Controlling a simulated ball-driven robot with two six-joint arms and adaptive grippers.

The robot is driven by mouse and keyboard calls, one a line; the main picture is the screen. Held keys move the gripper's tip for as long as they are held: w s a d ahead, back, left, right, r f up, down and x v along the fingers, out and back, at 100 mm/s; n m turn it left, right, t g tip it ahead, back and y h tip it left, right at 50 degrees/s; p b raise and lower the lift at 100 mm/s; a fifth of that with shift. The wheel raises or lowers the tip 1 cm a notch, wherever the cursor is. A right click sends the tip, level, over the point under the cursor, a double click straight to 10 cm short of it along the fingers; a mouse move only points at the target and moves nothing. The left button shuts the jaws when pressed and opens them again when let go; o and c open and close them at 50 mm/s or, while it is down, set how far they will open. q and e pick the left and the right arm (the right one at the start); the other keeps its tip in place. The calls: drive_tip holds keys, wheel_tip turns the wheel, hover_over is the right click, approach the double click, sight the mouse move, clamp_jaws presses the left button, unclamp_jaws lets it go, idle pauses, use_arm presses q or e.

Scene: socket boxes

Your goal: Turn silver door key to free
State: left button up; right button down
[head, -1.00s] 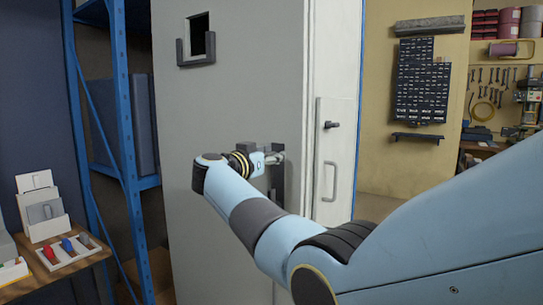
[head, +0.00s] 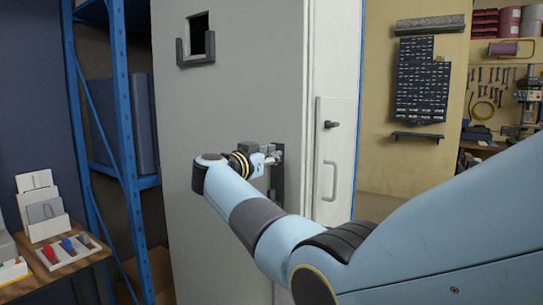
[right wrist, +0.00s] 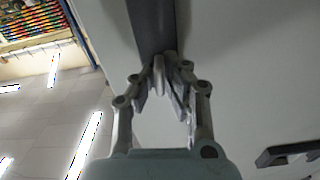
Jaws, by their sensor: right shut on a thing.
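The grey door (head: 230,100) carries a dark lock plate (head: 281,178) near its right edge. My right gripper (head: 272,157) is at this plate and is shut on the silver door key. In the right wrist view, my gripper's fingers (right wrist: 160,80) close in on a small grey piece, the key (right wrist: 158,72), in front of the dark plate (right wrist: 152,25). The key is mostly hidden by the fingers, so its exact angle cannot be told. My left gripper is not in view.
A holder with a dark window (head: 197,38) sits higher on the door. A side door with a handle (head: 329,181) is to the right. A blue shelf rack (head: 122,100) stands left. A low table holds a tray (head: 64,261) with red, blue and grey items.

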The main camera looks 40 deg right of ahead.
drive_tip(key=m, duration=0.4)
drive_tip(key=shift+s, duration=0.15)
drive_tip(key=m+b, duration=0.1)
drive_tip(key=m, duration=0.3)
drive_tip(key=shift+s+d+f, duration=0.1)
drive_tip(key=shift+f, duration=0.05)
drive_tip(key=shift+s+f+m+b, duration=0.15)
drive_tip(key=shift+m+b, duration=1.15)
drive_tip(key=shift+m, duration=0.85)
drive_tip(key=shift+w+f+m+b, duration=0.15)
drive_tip(key=shift+m+b, duration=1.15)
drive_tip(key=shift+m, duration=0.85)
drive_tip(key=shift+s, duration=0.1)
drive_tip(key=c, duration=1.4)
unclamp_jaws()
